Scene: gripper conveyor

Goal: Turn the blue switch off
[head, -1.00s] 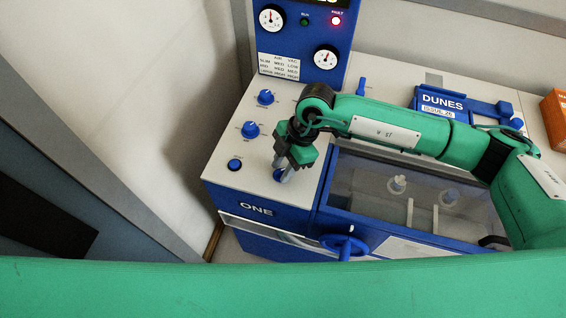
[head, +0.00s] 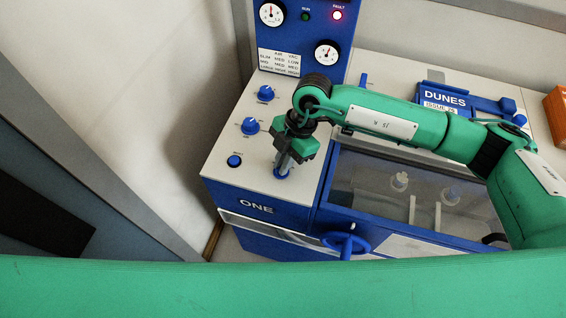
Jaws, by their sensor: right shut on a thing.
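The blue switch (head: 281,174) is on the white top of the machine (head: 231,184), near its front edge. My right gripper (head: 283,167) reaches down onto it from above with its fingers closed around it. The fingers and wrist hide most of the switch, so I cannot tell its exact setting. My left gripper is not in view.
Two blue knobs (head: 249,126) (head: 266,93) and a blue button (head: 234,161) lie left of my gripper. A gauge panel with a lit red fault lamp (head: 337,15) stands behind. A clear-covered bay (head: 420,190), a blue handwheel (head: 346,243) and an orange box (head: 557,115) lie to the right.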

